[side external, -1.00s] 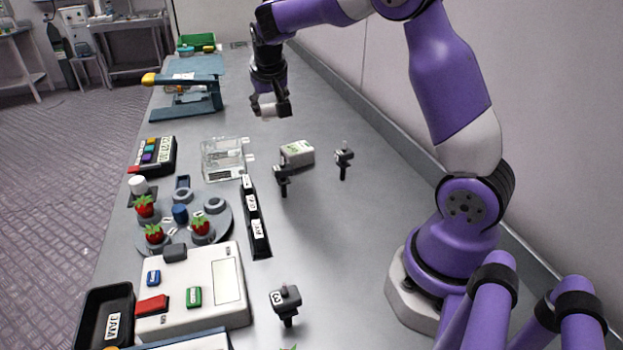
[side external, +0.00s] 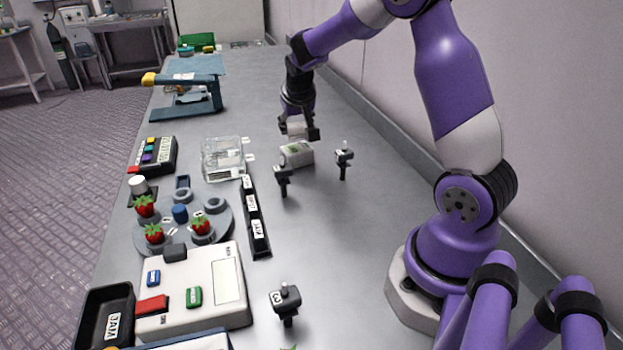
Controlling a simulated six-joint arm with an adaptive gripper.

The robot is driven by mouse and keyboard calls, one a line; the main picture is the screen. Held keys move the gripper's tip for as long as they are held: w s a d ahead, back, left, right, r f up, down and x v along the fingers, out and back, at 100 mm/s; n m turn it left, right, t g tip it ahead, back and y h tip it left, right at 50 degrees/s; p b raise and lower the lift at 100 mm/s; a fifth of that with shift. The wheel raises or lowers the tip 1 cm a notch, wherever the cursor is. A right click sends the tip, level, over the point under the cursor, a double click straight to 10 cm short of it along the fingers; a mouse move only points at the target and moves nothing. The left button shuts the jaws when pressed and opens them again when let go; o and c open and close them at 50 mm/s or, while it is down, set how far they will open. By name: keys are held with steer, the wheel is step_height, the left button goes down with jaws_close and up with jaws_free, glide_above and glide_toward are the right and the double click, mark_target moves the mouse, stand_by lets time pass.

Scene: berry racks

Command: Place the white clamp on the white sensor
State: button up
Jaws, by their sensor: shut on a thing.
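My gripper (side external: 299,132) is shut on a small white piece, which looks like the white clamp (side external: 297,130). It holds the piece level above the table, just above and behind a white box with a green mark, which looks like the white sensor (side external: 298,154). In the picture a narrow gap seems to lie between the held piece and the box; I cannot tell the exact height. The fine shape of the clamp is partly hidden by the dark fingers.
Two dark clamp-like stands (side external: 283,178) and (side external: 344,158) flank the white box closely. A clear container (side external: 223,158) and a black labelled rack (side external: 256,218) are to the left. A round strawberry tray (side external: 222,233) lies nearer. The table to the right is mostly clear.

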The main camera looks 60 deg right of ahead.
mark_target(296, 134)
steer(key=shift+f, duration=1.6)
steer(key=o, duration=0.8)
steer(key=shift+f, duration=0.1)
steer(key=a+v, duration=0.1)
steer(key=v, duration=1.2)
steer(key=s+a+n+y, duration=0.1)
steer(key=s+a+n, duration=0.1)
steer(key=s+a, duration=0.2)
steer(key=s+a+r+n+t+y, duration=0.1)
steer(key=s+a+n+y, duration=0.1)
steer(key=a, duration=0.4)
steer(key=s+a+n+y, duration=0.2)
steer(key=s+a+n, duration=0.1)
steer(key=s+a, duration=0.2)
steer(key=shift+s+r+n+t, duration=0.15)
steer(key=shift+s+n+t, duration=0.25)
steer(key=shift+s, duration=0.3)
